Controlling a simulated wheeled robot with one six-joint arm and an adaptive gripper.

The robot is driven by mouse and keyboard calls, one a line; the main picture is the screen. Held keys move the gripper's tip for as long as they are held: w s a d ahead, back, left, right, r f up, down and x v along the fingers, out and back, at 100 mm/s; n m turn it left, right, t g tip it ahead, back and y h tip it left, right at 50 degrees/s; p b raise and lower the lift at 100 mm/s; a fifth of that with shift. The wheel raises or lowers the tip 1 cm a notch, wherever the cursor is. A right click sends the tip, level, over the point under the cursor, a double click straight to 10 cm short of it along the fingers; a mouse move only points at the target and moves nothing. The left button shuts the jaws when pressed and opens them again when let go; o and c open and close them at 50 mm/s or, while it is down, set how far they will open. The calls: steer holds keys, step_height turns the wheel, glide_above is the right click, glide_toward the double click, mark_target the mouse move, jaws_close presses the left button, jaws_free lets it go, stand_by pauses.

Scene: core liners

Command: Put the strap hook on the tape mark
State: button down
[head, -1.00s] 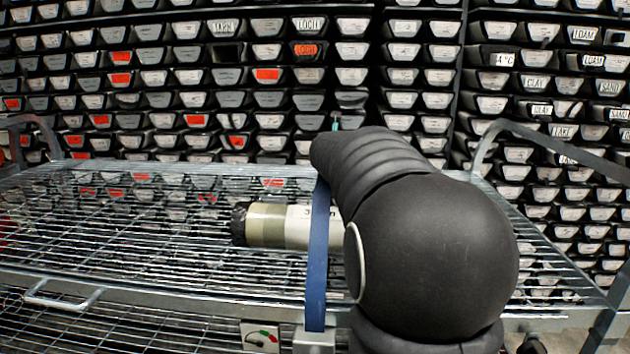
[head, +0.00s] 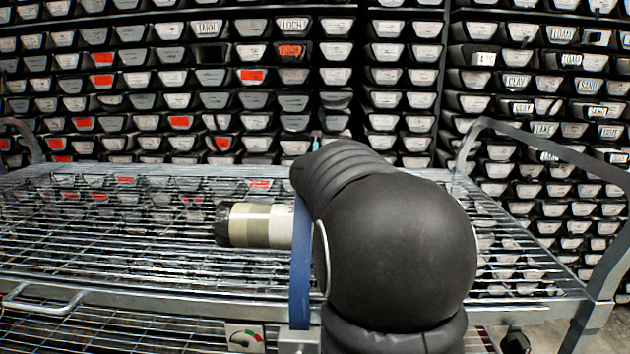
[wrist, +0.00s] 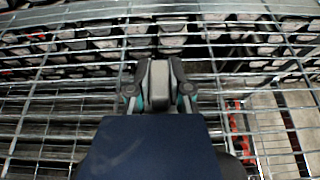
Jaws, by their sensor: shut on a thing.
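In the wrist view my gripper (wrist: 158,88) is shut on a pale grey block, which looks like the strap hook (wrist: 158,78). It is held above or against the wire shelf; the gap cannot be told. A dark blue panel fills the lower middle and hides what is beneath. In the head view my black arm hides the gripper, apart from a small teal bit near the arm's top. I cannot pick out the tape mark.
A wire shelf cart (head: 120,240) with bent tube handles (head: 560,150) stands ahead. A gauge tag (head: 245,338) hangs below. Racks of labelled core trays (head: 200,100) fill the back.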

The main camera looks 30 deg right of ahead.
steer(key=c, duration=1.1)
jaws_free()
steer(key=shift+f, duration=0.1)
steer(key=shift+s+a+r, duration=0.15)
steer(key=shift+r, duration=0.1)
steer(key=v, duration=1.1)
steer(key=shift+s+a+p, duration=0.2)
steer(key=shift+a+p, duration=0.05)
steer(key=shift+p, duration=0.15)
